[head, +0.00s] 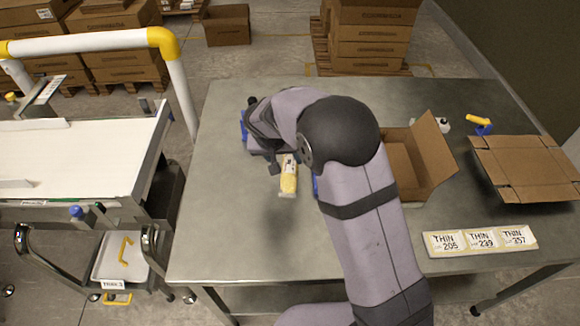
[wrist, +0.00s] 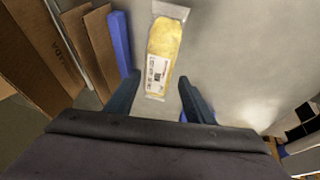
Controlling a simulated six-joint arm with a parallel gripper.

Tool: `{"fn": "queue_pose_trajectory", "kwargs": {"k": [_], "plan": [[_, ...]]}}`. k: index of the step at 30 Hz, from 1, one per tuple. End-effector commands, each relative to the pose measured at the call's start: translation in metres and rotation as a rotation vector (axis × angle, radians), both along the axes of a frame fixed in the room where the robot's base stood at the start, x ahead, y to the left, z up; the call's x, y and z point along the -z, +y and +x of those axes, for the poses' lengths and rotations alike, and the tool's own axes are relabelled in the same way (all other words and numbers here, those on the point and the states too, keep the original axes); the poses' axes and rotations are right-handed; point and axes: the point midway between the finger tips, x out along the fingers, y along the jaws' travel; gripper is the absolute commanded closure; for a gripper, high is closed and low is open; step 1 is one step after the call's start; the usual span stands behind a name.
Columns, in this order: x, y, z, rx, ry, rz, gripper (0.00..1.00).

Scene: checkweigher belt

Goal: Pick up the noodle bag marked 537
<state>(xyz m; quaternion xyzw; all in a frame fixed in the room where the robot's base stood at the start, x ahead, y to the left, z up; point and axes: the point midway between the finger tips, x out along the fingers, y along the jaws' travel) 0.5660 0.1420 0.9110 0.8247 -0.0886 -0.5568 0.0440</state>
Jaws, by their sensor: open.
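A yellow noodle bag (head: 289,178) with clear ends and a white printed label is on or just above the grey table beside my arm; my arm hides part of its surroundings. In the wrist view the bag (wrist: 165,48) lies lengthwise, its near end between my two finger tips. The print on its label is too small to read, so I cannot tell if it is marked 537. My gripper (wrist: 160,82) is open, with one dark finger on each side of the bag and a gap to both.
An open cardboard box (head: 420,160) stands right of my arm, with a flattened carton (head: 525,168) beyond. A card strip (head: 480,240) reads THIN 205, 239, 357. A white belt (head: 75,160) runs at left. A blue bar (wrist: 121,45) stands left of the bag. The table's front left is clear.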

Motion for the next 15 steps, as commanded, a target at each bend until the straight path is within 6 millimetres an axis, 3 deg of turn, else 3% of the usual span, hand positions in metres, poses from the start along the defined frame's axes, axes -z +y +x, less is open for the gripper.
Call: {"fn": "queue_pose_trajectory", "kwargs": {"k": [8, 15], "plan": [[0.009, -0.003, 0.003, 0.0, 0.003, -0.001, 0.52], [0.034, -0.009, 0.011, 0.001, 0.002, -0.001, 0.52]]}}
